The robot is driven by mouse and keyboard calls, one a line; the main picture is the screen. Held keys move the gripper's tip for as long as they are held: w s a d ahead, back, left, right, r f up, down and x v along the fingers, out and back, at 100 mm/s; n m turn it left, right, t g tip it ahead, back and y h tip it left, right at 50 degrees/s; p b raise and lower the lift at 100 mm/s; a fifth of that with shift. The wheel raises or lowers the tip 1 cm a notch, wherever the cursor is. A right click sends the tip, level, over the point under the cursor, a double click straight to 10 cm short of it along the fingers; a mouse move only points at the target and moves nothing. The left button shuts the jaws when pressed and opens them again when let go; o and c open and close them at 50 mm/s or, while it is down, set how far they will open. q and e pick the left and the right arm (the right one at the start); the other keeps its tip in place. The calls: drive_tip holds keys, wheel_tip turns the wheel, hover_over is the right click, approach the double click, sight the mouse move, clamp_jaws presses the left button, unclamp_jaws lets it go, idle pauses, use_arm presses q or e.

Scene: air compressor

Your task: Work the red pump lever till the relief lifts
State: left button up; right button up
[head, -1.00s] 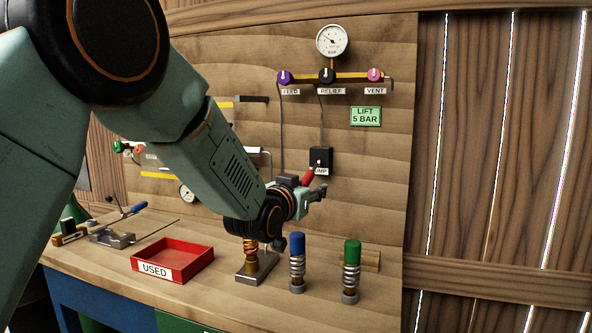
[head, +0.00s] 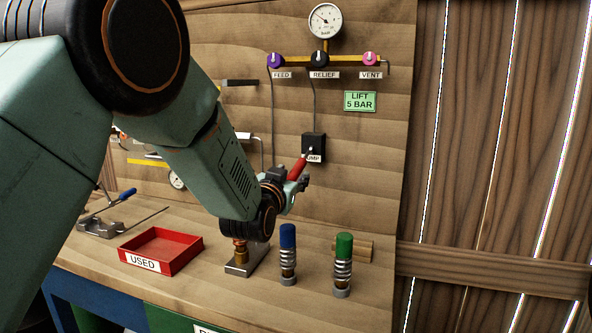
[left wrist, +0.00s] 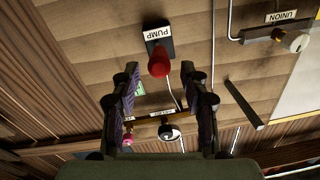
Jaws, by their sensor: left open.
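The red pump lever (head: 298,167) slopes down and left from the black pump box (head: 313,146) on the wooden panel. My left gripper (head: 303,181) is open at the lever's lower end. In the left wrist view the red lever end (left wrist: 158,64) shows end-on, between the two open fingertips (left wrist: 159,72) or just beyond them; I cannot tell whether they touch it. The round gauge (head: 324,21) is above; its needle points up-left, and its figures are too small to read. The black relief knob (head: 319,58) sits below it. My right gripper is not in view.
A purple feed knob (head: 275,60) and pink vent knob (head: 369,58) flank the relief knob. A green sign (head: 360,101) reads "LIFT 5 BAR". On the bench below stand a blue-topped valve (head: 288,252), a green-topped valve (head: 343,263) and a red tray (head: 160,250).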

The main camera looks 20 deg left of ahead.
sight(297, 166)
use_arm(q)
drive_tip(key=w, duration=0.3)
drive_tip(key=shift+w+d+f, duration=0.1)
drive_tip(key=shift+w, duration=1.05)
drive_tip(key=shift+s, duration=0.15)
drive_tip(key=c, duration=0.3)
clamp_jaws()
